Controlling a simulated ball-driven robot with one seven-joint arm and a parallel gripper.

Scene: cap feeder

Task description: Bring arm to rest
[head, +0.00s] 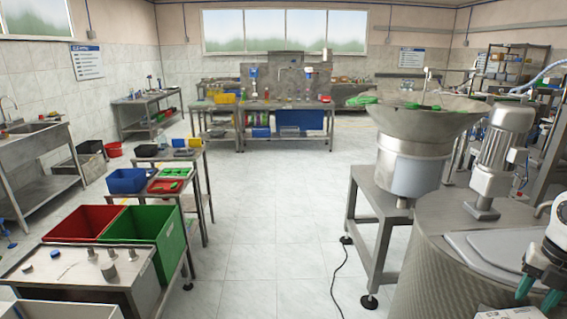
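My arm shows at the right edge in the head view, white and black. My gripper (538,293) is at the bottom right corner, with two teal fingers pointing down. The fingers stand apart with nothing seen between them. The gripper is in front of a grey metal drum-shaped machine (430,262) with a flat lid (485,247). The rest of the arm is cut off by the frame edge.
A cone-shaped metal feeder bowl (418,120) with green pieces stands on a steel frame, beside a grey motor (500,150). At left are red (85,222) and green (150,238) bins. The tiled floor between is clear except for a black cable (337,275).

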